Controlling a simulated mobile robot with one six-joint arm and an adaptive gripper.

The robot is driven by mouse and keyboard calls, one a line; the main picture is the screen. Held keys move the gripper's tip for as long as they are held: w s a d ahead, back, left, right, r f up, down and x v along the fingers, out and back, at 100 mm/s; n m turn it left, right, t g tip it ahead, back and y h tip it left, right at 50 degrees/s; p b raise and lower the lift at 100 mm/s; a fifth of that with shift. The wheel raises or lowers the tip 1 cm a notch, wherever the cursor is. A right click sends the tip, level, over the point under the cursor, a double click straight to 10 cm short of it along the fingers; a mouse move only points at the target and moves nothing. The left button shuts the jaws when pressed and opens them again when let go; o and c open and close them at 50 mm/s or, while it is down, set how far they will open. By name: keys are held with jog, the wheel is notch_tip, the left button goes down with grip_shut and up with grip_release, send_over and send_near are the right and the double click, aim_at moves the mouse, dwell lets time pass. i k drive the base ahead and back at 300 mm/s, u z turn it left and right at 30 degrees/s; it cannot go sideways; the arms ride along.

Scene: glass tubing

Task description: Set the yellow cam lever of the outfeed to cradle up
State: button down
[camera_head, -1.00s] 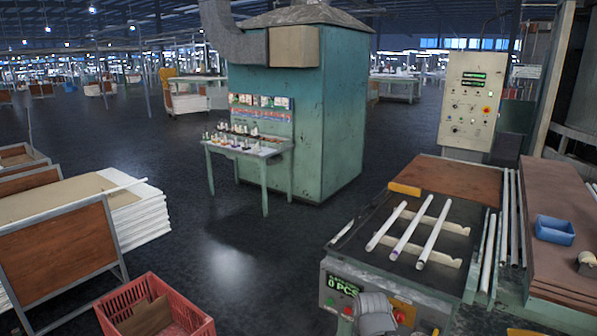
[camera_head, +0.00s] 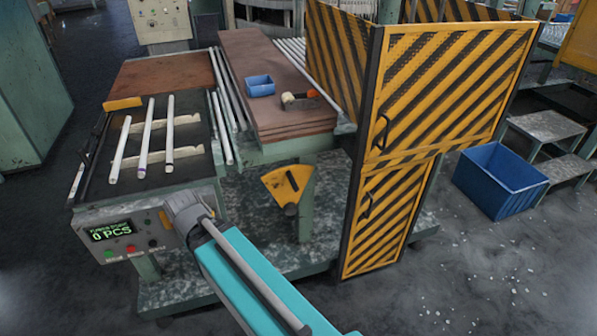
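The outfeed bench (camera_head: 199,178) is at left, with a dark top. Several white tubes (camera_head: 146,135) lie across two pale notched cradle rails (camera_head: 182,153) on it. A yellow bar (camera_head: 122,103) lies at the far left of the rails. A yellow fan-shaped plate (camera_head: 274,178) with a black handle (camera_head: 291,181) is on the frame right of the counter panel. I cannot tell for certain which is the cam lever, or whether the cradle is up. My teal arm reaches in from the bottom, its grey joint in front of the panel. My gripper's fingers do not show.
The counter panel (camera_head: 123,233) reads 0 PCS. Yellow-black striped guard doors (camera_head: 388,205) stand right of the fan-shaped plate. A blue crate (camera_head: 500,181) stands at right on open floor.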

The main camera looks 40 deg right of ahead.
aim_at(286, 184)
jog(key=z, duration=1.1)
